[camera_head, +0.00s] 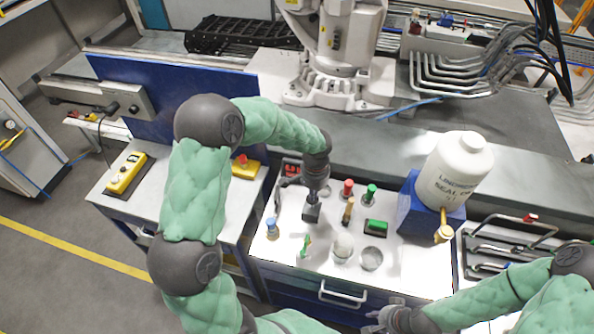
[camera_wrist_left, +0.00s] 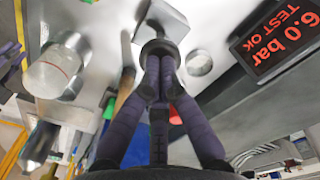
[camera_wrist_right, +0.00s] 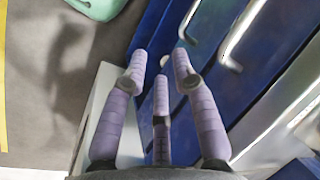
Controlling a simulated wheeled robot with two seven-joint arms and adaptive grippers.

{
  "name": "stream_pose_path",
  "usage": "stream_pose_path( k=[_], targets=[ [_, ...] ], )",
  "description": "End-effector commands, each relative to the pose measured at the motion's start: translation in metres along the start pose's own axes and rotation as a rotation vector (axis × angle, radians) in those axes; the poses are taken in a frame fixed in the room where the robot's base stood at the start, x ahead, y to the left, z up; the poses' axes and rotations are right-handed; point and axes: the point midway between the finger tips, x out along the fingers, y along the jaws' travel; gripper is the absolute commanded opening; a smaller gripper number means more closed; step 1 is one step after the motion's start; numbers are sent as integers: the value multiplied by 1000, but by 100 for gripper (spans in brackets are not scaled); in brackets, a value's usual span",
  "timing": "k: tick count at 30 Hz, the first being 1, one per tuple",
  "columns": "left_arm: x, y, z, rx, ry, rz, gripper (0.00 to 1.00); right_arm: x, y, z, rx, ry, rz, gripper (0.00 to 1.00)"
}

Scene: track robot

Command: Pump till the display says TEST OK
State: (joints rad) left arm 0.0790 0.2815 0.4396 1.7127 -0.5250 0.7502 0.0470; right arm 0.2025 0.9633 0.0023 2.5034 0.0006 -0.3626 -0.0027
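The display (camera_wrist_left: 275,38) reads "6.0 bar" and "TEST OK" in red letters, upside down in the left wrist view; in the head view it (camera_head: 290,168) is partly hidden behind my left arm. My left gripper (camera_head: 315,188) is over the pump on the white panel. Its fingers are drawn together, with their tips at the pump's dark round knob (camera_wrist_left: 159,46). The pump's grey block (camera_wrist_left: 167,20) is just beyond it and also shows in the head view (camera_head: 312,212). My right gripper (camera_wrist_right: 160,62) has its fingers apart and empty, in front of the blue drawers.
The white panel (camera_head: 405,272) also carries red and green knobs, a green switch (camera_head: 376,227) and round caps. A white sealant bottle (camera_head: 452,172) stands in a blue holder to the right. A yellow control box (camera_head: 127,172) lies on the left bench.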

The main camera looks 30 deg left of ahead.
Motion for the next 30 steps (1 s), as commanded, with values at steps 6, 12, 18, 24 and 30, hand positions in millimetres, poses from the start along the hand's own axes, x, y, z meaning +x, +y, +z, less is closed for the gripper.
stream_pose_path(
  k=[6,12,18,24,30],
  targets=[
    [1,0,0,1,-2,0,0,1,0,0,0,-1,0,28],
    [0,0,0,1,-1,0,0,0,0,0,0,-1,0,28],
    [-12,0,0,0,0,0,0,-8,-3,0,0,-1,0,28],
    [-30,0,0,0,0,0,0,-19,-7,1,0,-1,0,28],
    [-46,0,0,1,1,0,0,-29,-10,1,0,-1,0,28]
  ],
)
